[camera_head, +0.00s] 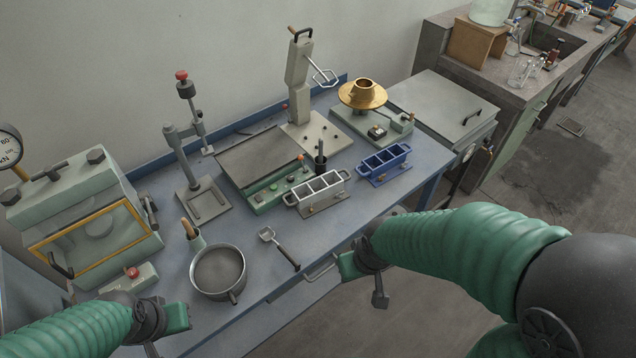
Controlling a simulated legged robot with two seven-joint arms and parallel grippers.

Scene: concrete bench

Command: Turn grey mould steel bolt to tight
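The grey mould (317,193) is a light metal block with a row of open compartments. It stands upright on the blue bench, in front of the panel with green controls. A small brass-coloured bolt (309,210) shows low on its near side; how tight it is cannot be seen. My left gripper (178,318) is at the lower left, near the front of the bench and left of the pot, well apart from the mould. My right gripper (349,266) is at the bench's front edge, below and right of the mould, touching nothing I can make out. Neither gripper's finger gap is clear.
A blue mould (386,166) stands right of the grey one. A grey pot (218,270) and a scoop (279,248) lie in front. A black upright tool (320,160) stands close behind the grey mould. A boxy press (85,215) fills the left end.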

